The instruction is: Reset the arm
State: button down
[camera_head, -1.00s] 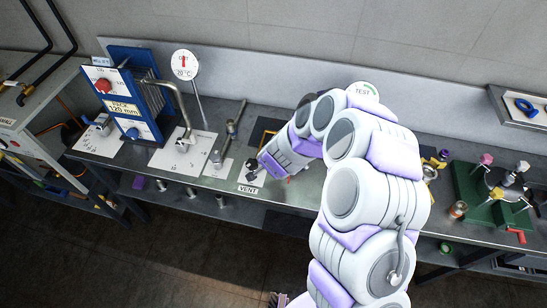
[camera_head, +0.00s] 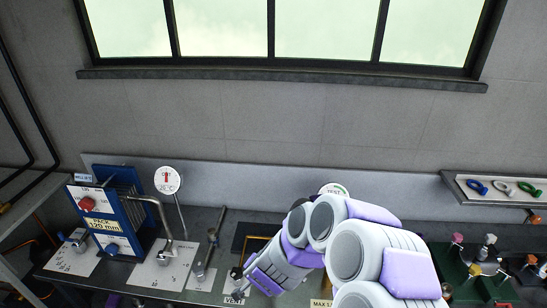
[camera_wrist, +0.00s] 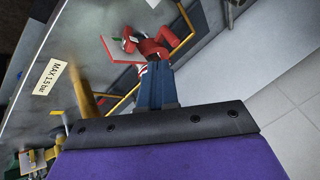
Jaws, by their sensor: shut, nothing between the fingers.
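My arm reaches in from the lower right of the head view and bends down over the bench. Its white and purple end (camera_head: 275,272) is low over the bench; the fingertips cannot be made out clearly there. In the wrist view my gripper (camera_wrist: 152,66) is shut and empty, its dark blue-grey fingers together. A red fitting (camera_wrist: 150,46) with a green spot shows just beyond the fingertips, inside a yellow and red outline; whether they touch cannot be told.
A blue plate pack (camera_head: 124,205) with a red knob stands at the left of the bench. A round gauge (camera_head: 167,180) stands beside it. A green base with valves (camera_head: 482,287) is at the right. A wall shelf (camera_head: 510,196) holds coloured rings. A "MAX 1.5 bar" label (camera_wrist: 48,80) lies on the bench.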

jog(key=s+r+n+g+y+b, duration=0.3)
jog(key=s+r+n+y+b, duration=0.15)
jog(key=s+r, duration=0.45)
jog(key=s+d+n+g+h+b, duration=0.1)
jog(key=s+d+g+h+b, duration=0.2)
jog(key=s+d, duration=0.7)
jog(key=s+d+r+n+g+h+b, duration=0.1)
jog(key=s+d+g+h+b, duration=0.2)
jog(key=s+d, duration=0.8)
jog(key=s+b, duration=0.1)
jog(key=s, duration=0.4)
jog(key=shift+r, duration=0.2)
